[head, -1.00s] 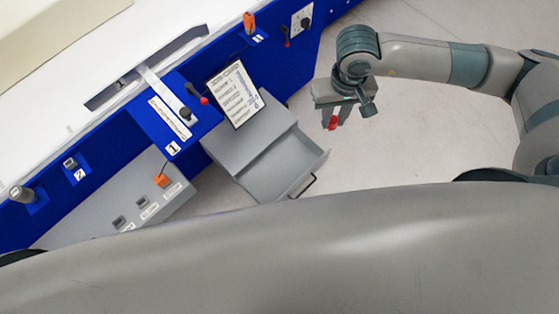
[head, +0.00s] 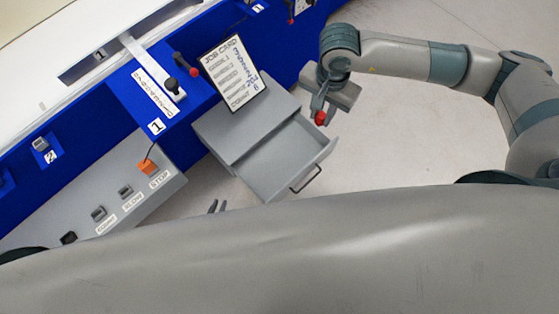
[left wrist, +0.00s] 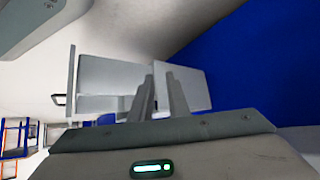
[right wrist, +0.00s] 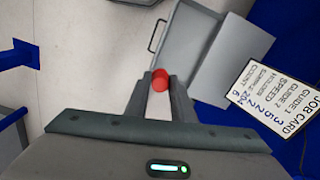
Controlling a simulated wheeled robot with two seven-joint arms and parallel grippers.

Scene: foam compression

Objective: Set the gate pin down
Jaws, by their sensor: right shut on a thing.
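My right gripper (head: 319,115) is shut on a red-ended part that I take for the gate pin (head: 321,119). It is held in the air just right of the open drawer (head: 280,161). In the right wrist view the gate pin's red round end (right wrist: 160,80) shows between the fingertips; the rest of it is hidden. My left gripper (head: 217,207) shows only its fingertips at the lower edge, left of the drawer. In the left wrist view its fingers (left wrist: 160,95) stand a little apart with nothing between them.
A grey cabinet (head: 225,125) carries the drawer, which is empty where I see it. A job card (head: 234,73) leans at its back. Left are a blue bench with a lever and red-tipped rod (head: 186,64), and a control panel (head: 105,195) with an orange-marked stop button.

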